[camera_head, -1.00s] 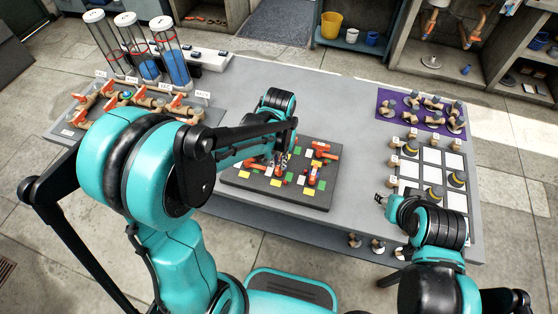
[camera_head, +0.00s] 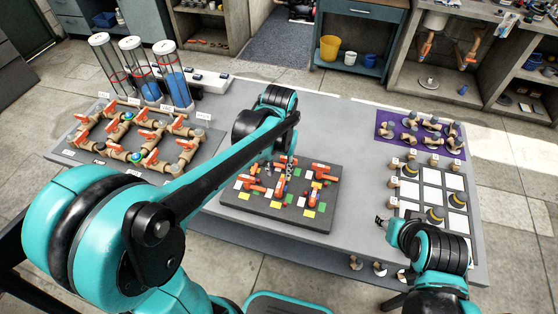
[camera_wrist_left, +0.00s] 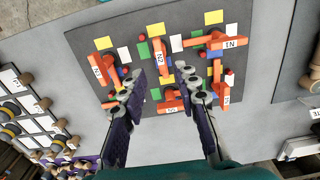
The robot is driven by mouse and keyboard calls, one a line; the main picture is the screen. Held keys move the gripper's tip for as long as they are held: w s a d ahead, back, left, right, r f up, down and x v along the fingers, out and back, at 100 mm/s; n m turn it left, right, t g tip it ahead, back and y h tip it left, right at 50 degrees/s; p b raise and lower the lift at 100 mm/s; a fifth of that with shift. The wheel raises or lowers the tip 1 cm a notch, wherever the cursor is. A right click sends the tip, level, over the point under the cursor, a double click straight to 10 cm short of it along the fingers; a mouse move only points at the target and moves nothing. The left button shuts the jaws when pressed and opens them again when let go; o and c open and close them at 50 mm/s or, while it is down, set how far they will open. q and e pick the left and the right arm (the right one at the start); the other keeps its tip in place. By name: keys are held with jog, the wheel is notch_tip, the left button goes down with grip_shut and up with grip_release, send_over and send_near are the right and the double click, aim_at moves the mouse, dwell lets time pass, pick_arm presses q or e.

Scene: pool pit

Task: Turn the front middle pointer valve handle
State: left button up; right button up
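A dark board (camera_head: 230,212) with coloured squares and several orange pointer handles lies on the table. The wrist view shows this board (camera_wrist_left: 85,50) with its front edge at the top. The front middle handle, labelled N2 (camera_wrist_left: 158,60), lies between two other front handles, N3 (camera_wrist_left: 103,68) and N1 (camera_wrist_left: 212,40). My left gripper (camera_wrist_left: 161,80) is open, its fingertips spread on either side just below N2 in the picture, touching or not I cannot tell. In the head view my left gripper (camera_head: 279,170) hangs over the board, partly hidden by its arm. My right gripper (camera_head: 381,221) is small; its opening is unclear.
At the left stand a pipe panel (camera_head: 70,157) with orange valves and several clear tubes (camera_head: 172,75). At the right are a purple mat (camera_head: 382,128) with fittings and a grid of white squares (camera_head: 458,222). Bare table lies between the board and the grid.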

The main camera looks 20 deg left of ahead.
pick_arm(q)
jog(key=shift+r, duration=2.3)
jog(key=s+a+f+t+b, duration=0.2)
jog(key=s+t, duration=0.4)
jog(key=s, duration=0.4)
jog(key=shift+a+f+b, duration=0.3)
jog(key=shift+a+f, duration=0.15)
jog(key=shift+a, duration=0.75)
jog(key=shift+o, duration=0.3)
jog(key=shift+s+a+f+t, duration=0.1)
jog(key=shift+s+f+t, duration=0.15)
jog(key=shift+t, duration=0.15)
jog(key=o, duration=0.5)
jog(key=shift+s, duration=0.1)
jog(key=o, duration=0.4)
jog(key=shift+n, duration=0.3)
